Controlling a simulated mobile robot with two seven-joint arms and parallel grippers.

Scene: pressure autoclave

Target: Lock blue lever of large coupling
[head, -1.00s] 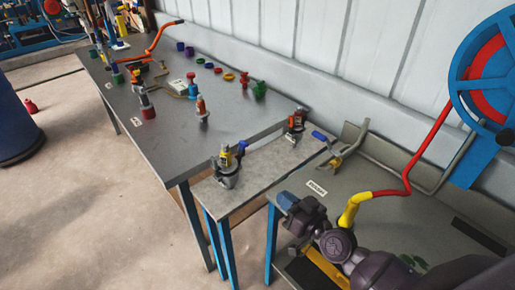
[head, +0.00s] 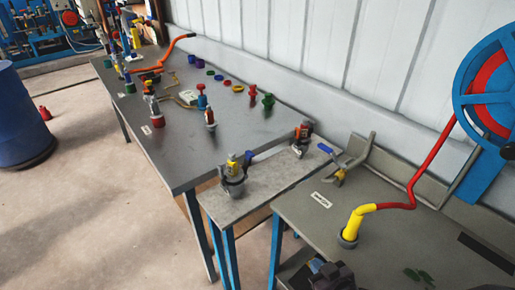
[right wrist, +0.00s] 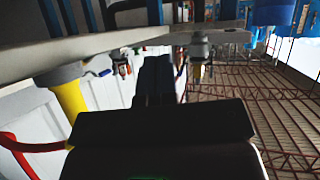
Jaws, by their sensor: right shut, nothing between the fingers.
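A grey coupling (head: 234,188) with a yellow part on top stands upright on the small middle table. A blue lever end (head: 248,157) shows at its upper right; I cannot tell if it is locked. It appears in the right wrist view as a yellow and grey body (right wrist: 198,48). My right gripper (head: 316,267) is low at the bottom edge, apart from both levers. Its dark fingers (right wrist: 155,78) are shut and empty. My left gripper is out of view.
A yellow hose end (head: 357,222) with a red pipe stands on the right table. A red and black fitting (head: 301,138) is at the small table's back. The long left table (head: 195,155) holds several coloured fittings. A blue barrel (head: 22,115) stands on open floor.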

